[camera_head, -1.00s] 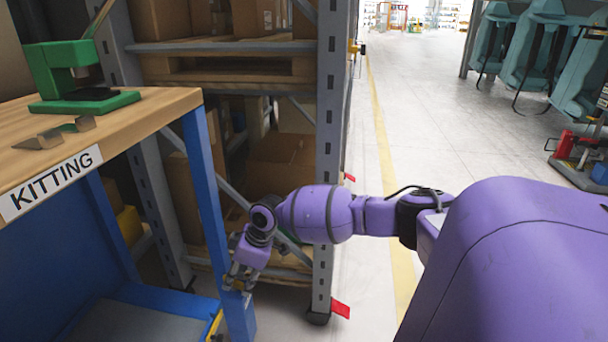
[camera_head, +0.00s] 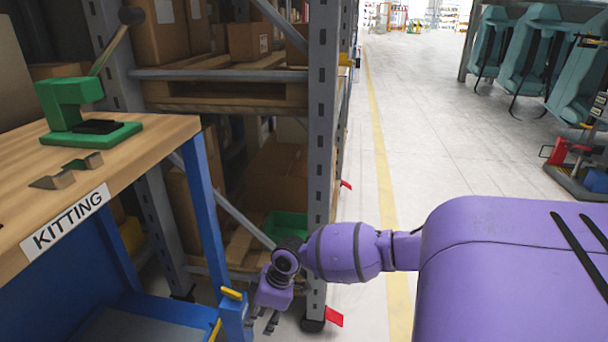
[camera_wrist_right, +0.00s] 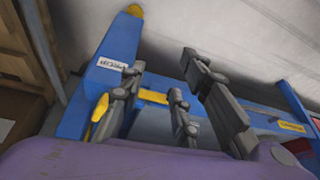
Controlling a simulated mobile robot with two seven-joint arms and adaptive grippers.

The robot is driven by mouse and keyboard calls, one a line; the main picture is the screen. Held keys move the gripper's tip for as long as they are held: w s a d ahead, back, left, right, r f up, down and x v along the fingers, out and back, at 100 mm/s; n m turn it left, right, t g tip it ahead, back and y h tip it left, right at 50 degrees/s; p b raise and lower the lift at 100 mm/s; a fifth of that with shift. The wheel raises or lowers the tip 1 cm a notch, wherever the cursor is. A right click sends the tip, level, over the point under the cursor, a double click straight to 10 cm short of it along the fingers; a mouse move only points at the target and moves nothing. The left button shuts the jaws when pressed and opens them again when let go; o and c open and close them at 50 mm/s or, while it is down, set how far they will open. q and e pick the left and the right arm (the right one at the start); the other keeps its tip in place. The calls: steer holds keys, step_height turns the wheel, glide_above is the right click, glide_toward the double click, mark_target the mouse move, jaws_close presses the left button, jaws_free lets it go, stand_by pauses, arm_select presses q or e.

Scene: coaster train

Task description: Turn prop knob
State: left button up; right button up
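No part is clearly marked as the prop knob. A small yellow piece (camera_head: 232,294) sticks out at the top of a short blue post of the kitting bench, low in the head view. The right wrist view shows a yellow knob-like piece (camera_wrist_right: 99,107) on blue framework, left of the fingers. My right gripper (camera_head: 268,322) points down just right of that post, apart from it in the picture. In the right wrist view its dark fingers (camera_wrist_right: 163,78) are spread with nothing held between them. My left gripper is out of view.
The kitting bench (camera_head: 150,150) carries a green press (camera_head: 85,125) and small metal brackets (camera_head: 67,170). A grey rack upright (camera_head: 322,130) stands close behind my right arm, with boxes and a green bin (camera_head: 285,225). The aisle floor (camera_head: 450,130) is open.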

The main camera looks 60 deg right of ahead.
steer(key=s+a+f+p, duration=0.1)
steer(key=s+a+f, duration=0.1)
steer(key=s, duration=0.4)
steer(key=s+a+f+p, duration=0.1)
steer(key=s+a+f, duration=0.2)
steer(key=s+a, duration=0.2)
steer(key=s+a+f+p, duration=0.1)
steer(key=s+a+f, duration=0.2)
steer(key=s, duration=0.6)
steer(key=shift+a+m+y+p, duration=0.3)
steer(key=shift+a+m, duration=0.05)
steer(key=shift+m, duration=0.05)
